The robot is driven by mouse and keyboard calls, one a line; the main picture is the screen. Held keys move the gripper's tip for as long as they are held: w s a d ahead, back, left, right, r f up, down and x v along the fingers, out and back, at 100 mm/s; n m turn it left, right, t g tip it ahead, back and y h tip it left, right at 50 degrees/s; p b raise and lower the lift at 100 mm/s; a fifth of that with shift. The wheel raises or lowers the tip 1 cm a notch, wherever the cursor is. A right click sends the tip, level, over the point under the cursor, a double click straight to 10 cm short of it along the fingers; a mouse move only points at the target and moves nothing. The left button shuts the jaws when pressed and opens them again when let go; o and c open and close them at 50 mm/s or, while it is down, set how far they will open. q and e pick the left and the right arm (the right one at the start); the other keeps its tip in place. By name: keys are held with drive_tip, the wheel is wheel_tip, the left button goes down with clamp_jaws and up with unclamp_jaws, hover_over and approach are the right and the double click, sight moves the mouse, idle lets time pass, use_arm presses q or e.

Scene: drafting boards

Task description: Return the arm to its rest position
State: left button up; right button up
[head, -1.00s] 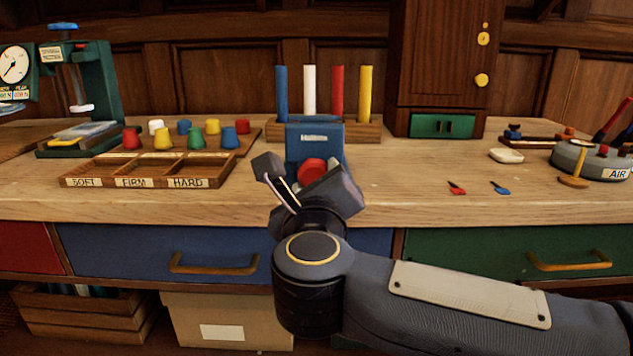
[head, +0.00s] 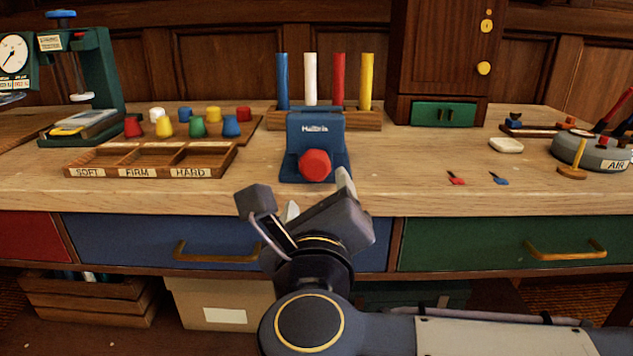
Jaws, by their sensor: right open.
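My right gripper (head: 318,198) is open and empty. It is in front of the bench edge, low in the head view, with its arm coming in from the lower right. Its two pale fingertips point up toward the blue device (head: 315,138) with a red knob (head: 314,165), which stands on the bench behind it. No contact between the gripper and the device shows. My left gripper is not in view.
The wooden bench (head: 410,190) has drawers below its front edge. A sorting tray (head: 150,172) marked SOFT, FIRM, HARD is at left, with several coloured pegs behind it. Upright coloured rods (head: 339,80) stand in a block. Two small tips (head: 456,178) lie at right.

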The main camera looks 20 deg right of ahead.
sight(307, 159)
idle(0.3)
drive_tip(key=n+y, duration=0.1)
drive_tip(key=n, duration=0.1)
drive_tip(key=w+r+n+t+y, duration=0.1)
drive_tip(key=w+d+n+t+y, duration=0.1)
drive_tip(key=n, duration=0.1)
drive_tip(key=shift+w+r+n+y, duration=0.1)
drive_tip(key=shift+r+n+y, duration=0.15)
drive_tip(key=shift+n+y, duration=0.05)
drive_tip(key=n+y, duration=0.1)
drive_tip(key=n, duration=0.1)
drive_tip(key=n+y, duration=0.1)
drive_tip(key=n, duration=0.1)
drive_tip(key=shift+w+d+f+t, duration=0.1)
drive_tip(key=shift+w+f+t, duration=0.1)
drive_tip(key=shift+t, duration=0.1)
drive_tip(key=s+d+f+n+g+y, duration=0.1)
drive_tip(key=s+d+f+n+g, duration=0.2)
drive_tip(key=s+f+n+g, duration=0.5)
drive_tip(key=s+d+f+n+g+y+p, duration=0.1)
drive_tip(key=s+d+f+n+g, duration=0.15)
drive_tip(key=f+n, duration=0.6)
drive_tip(key=s+d+f+n+g+y, duration=0.1)
drive_tip(key=s+d+f+n+g, duration=0.25)
drive_tip(key=s+f, duration=0.6)
drive_tip(key=w+r+p, duration=0.3)
drive_tip(key=r+p, duration=2.9)
drive_tip(key=p, duration=0.2)
drive_tip(key=shift+a+n+p, duration=0.3)
drive_tip(key=shift+a+p, duration=0.05)
